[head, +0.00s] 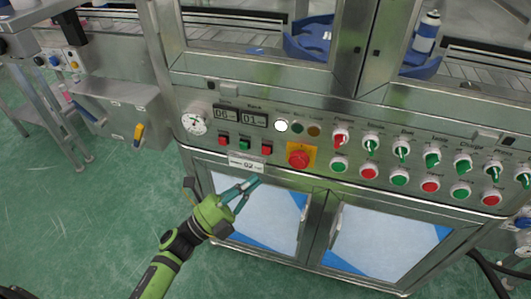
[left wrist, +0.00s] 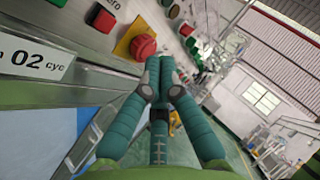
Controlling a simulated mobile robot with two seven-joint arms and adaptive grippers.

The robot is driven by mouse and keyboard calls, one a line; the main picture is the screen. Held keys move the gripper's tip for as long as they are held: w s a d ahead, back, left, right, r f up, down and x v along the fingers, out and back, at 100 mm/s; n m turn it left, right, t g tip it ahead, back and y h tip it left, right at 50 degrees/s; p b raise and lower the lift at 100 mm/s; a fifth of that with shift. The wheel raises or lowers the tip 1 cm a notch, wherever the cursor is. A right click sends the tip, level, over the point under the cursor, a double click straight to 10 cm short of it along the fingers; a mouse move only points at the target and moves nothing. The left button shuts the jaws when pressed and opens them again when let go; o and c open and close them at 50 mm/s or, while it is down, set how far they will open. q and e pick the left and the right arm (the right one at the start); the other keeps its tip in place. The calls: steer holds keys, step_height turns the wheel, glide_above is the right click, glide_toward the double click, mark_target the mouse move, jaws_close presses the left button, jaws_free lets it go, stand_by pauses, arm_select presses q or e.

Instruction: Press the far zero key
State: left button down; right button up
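Several small rectangular keys sit in a row under the two digit displays on the steel panel: a red key (head: 222,139), a green key (head: 245,143) and a red key (head: 266,148). Their labels are too small to read in the head view. In the left wrist view a red key (left wrist: 103,18) shows at the top, with a label ending in "ero" beside it. My left gripper (head: 253,183) is in front of the panel, below the keys and apart from them. Its teal fingers (left wrist: 160,72) come together at the tips and hold nothing. My right gripper is out of view.
A red emergency button (head: 298,158) on a yellow plate stands right of the keys; it also shows in the left wrist view (left wrist: 143,46). A white label plate (head: 246,163) sits below the keys. A gauge (head: 195,120) is at left. Switches and round buttons fill the right.

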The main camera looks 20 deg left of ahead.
mark_target(266, 151)
arm_select(q)
steer(key=shift+w+d+b, duration=0.1)
steer(key=shift+w+b, duration=0.85)
steer(key=shift+w, duration=2)
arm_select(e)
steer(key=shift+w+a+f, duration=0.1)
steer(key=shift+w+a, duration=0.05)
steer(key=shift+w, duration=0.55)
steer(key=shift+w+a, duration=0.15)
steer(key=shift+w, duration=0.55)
arm_select(q)
steer(key=shift+w, duration=0.15)
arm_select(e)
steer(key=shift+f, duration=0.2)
arm_select(q)
steer(key=shift+w, duration=0.25)
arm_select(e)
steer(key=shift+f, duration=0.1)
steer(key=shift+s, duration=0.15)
